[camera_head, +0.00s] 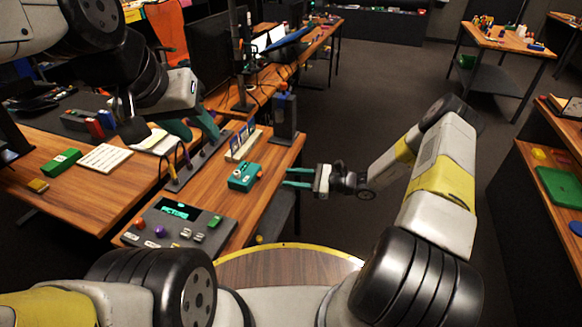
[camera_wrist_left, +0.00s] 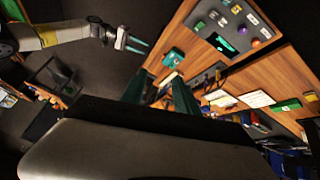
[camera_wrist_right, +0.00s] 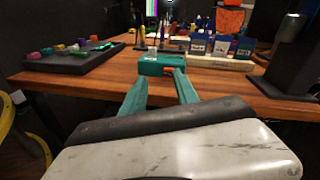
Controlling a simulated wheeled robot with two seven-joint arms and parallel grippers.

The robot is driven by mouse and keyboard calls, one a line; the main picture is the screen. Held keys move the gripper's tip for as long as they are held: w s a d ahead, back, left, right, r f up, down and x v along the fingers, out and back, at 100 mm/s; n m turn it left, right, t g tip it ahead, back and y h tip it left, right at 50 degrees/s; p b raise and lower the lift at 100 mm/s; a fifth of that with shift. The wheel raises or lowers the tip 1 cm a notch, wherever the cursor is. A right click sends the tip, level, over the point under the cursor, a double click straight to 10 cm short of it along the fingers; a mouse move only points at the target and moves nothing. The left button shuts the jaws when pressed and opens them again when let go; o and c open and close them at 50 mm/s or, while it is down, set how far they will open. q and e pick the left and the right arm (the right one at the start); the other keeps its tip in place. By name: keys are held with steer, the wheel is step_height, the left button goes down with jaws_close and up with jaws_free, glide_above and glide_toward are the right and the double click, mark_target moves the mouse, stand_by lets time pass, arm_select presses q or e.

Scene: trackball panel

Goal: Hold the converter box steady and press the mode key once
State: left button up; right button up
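The teal converter box (camera_head: 244,176) sits on the wooden desk near its right edge. An orange-red part shows on its right side, and I cannot tell if it is the mode key. The box also shows in the left wrist view (camera_wrist_left: 173,56) and the right wrist view (camera_wrist_right: 162,65). My right gripper (camera_head: 298,177) is open and empty, to the right of the box and apart from it; its teal fingers (camera_wrist_right: 160,92) point towards the box. My left gripper (camera_head: 193,125) is open and empty above the desk, behind and left of the box; its fingers (camera_wrist_left: 160,93) are spread.
A rack with cables (camera_head: 178,180) and a holder with blue cards (camera_head: 243,146) stand nearby. A dark stand (camera_head: 285,117) is behind. Open floor lies to the right.

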arm_select(q)
steer(key=shift+o, duration=0.7)
steer(key=m+g+y, duration=0.2)
steer(key=m+g, duration=0.4)
steer(key=m, duration=1.6)
glide_above(245, 174)
steer(key=s+a, duration=0.2)
steer(key=a, duration=0.1)
step_height(245, 174, down, 29)
steer(key=f, duration=0.7)
steer(key=shift+w+d, duration=0.2)
arm_select(e)
steer(key=f+m, duration=0.1)
steer(key=f+t, duration=0.1)
steer(key=f+m+t, duration=0.1)
steer(key=shift+w+d+f+m, duration=0.1)
steer(key=shift+w+f+m, duration=0.2)
steer(key=shift+w+f, duration=0.05)
